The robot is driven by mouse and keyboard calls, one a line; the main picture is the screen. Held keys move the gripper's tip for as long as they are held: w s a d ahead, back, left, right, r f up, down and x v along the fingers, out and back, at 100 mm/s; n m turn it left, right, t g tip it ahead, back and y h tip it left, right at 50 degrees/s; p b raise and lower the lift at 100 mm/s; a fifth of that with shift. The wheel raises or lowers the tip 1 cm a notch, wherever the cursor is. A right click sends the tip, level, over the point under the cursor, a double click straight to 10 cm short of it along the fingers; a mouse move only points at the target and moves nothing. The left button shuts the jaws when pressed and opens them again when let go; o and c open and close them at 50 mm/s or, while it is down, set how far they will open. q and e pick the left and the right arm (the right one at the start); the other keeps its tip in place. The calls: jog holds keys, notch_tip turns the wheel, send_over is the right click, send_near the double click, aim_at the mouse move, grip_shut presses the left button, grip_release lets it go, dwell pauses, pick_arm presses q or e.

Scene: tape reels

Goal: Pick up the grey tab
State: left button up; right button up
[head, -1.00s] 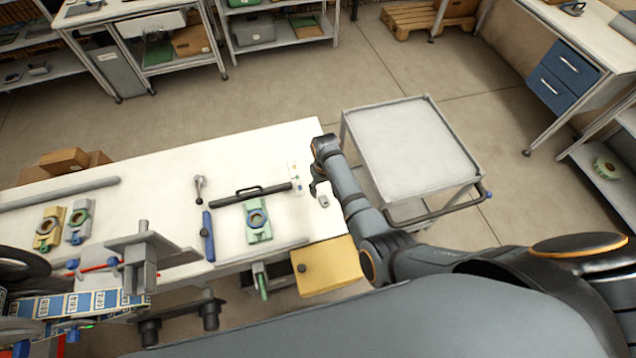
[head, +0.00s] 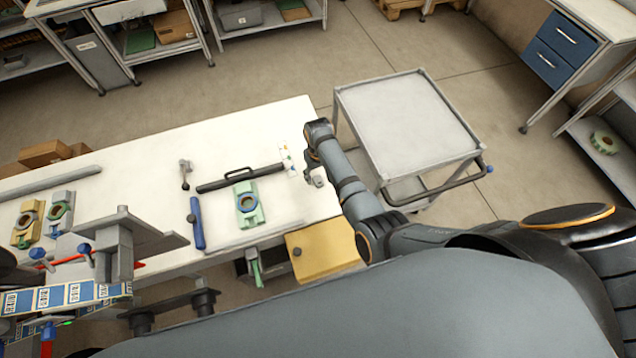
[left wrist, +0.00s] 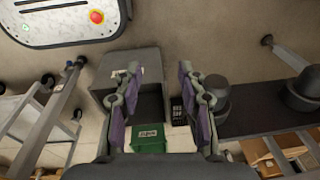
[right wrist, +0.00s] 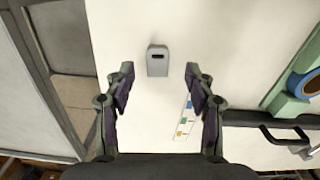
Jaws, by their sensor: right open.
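The grey tab (right wrist: 157,62) is a small plate with a dark slot, lying on the white table top. In the head view the tab (head: 319,181) is near the table's right edge, beside my right gripper (head: 309,170). In the right wrist view my right gripper (right wrist: 160,82) is open and empty, its fingers spread to either side with the tab between and beyond the tips. My left gripper (left wrist: 160,72) is open and empty in the left wrist view, away from the tab. It does not show in the head view.
A card with coloured marks (right wrist: 186,120) lies near the tab. A black-handled bar (head: 240,178) and a green reel holder (head: 247,205) lie further left. A grey cart (head: 410,120) stands right of the table. A yellow box (head: 325,254) is at its front edge.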

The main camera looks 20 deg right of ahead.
aim_at(319, 182)
notch_tip(319, 182, down, 4)
jog(key=b, duration=0.3)
jog(key=shift+d+f, duration=0.15)
jog(key=shift+r, duration=0.2)
jog(key=shift+c, duration=0.4)
jog(key=c, duration=0.5)
jog(key=shift+c, duration=1.2)
pick_arm(q)
jog(key=f, duration=0.1)
jog(key=s+f, duration=0.1)
jog(key=f, duration=0.2)
jog(key=shift+s+f, duration=0.3)
jog(key=shift+s, duration=0.05)
pick_arm(e)
jog(key=shift+r, duration=0.1)
